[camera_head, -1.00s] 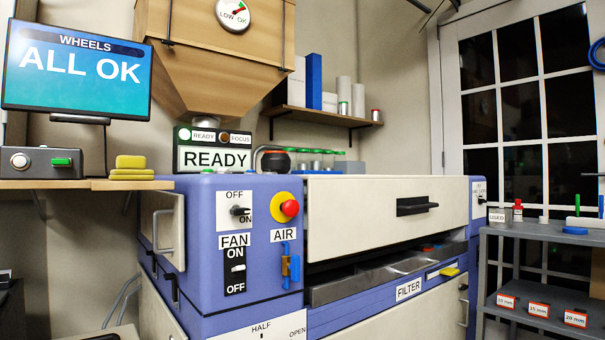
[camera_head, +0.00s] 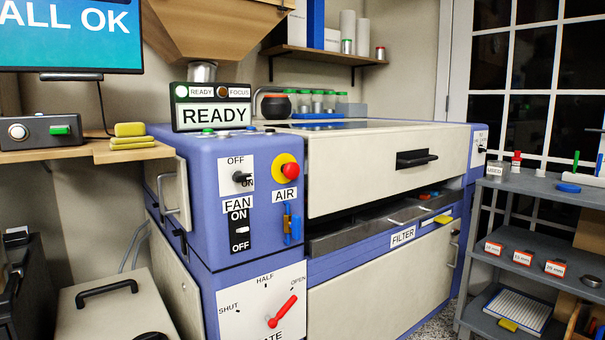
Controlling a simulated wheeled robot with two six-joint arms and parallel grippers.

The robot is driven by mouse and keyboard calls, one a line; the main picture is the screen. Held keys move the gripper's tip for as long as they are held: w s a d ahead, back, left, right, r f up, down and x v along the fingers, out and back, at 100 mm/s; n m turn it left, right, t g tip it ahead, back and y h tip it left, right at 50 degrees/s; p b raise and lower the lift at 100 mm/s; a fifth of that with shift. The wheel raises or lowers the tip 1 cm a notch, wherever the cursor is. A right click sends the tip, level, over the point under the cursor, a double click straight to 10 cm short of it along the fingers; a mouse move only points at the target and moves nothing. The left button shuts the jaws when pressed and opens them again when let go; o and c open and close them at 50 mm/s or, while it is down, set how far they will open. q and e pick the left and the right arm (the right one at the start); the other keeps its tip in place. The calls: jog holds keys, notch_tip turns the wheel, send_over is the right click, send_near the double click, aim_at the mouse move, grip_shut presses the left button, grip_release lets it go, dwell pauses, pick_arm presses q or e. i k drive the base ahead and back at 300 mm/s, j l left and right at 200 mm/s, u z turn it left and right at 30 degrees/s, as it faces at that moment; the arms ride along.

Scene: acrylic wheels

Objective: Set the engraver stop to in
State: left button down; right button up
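The engraver (camera_head: 262,207) is a large blue and cream machine filling the middle of the view. What looks like its stop is a red mushroom button (camera_head: 290,172) on a yellow round base, on the upper right of the blue front panel. The red head stands out from the yellow base. An ON/OFF rotary knob (camera_head: 241,176) is to its left, and the AIR label (camera_head: 286,196) is just below. Nothing covers the button. Neither of my grippers is in view.
Below are a FAN switch (camera_head: 239,230), a blue AIR lever (camera_head: 296,230) and a red-handled dial (camera_head: 283,311). A cream lidded box (camera_head: 115,300) stands at lower left. A grey shelf rack (camera_head: 545,250) stands at right. The space before the button looks clear.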

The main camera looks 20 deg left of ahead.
aim_at(291, 171)
jog(key=i+l+u, duration=0.25)
jog(key=l, duration=0.2)
jog(key=i+l+u, duration=0.1)
jog(key=l+u, duration=0.15)
jog(key=l, duration=0.25)
jog(key=i+l+u, duration=0.2)
jog(key=l, duration=0.3)
jog(key=l+u, duration=0.25)
jog(key=l, duration=0.25)
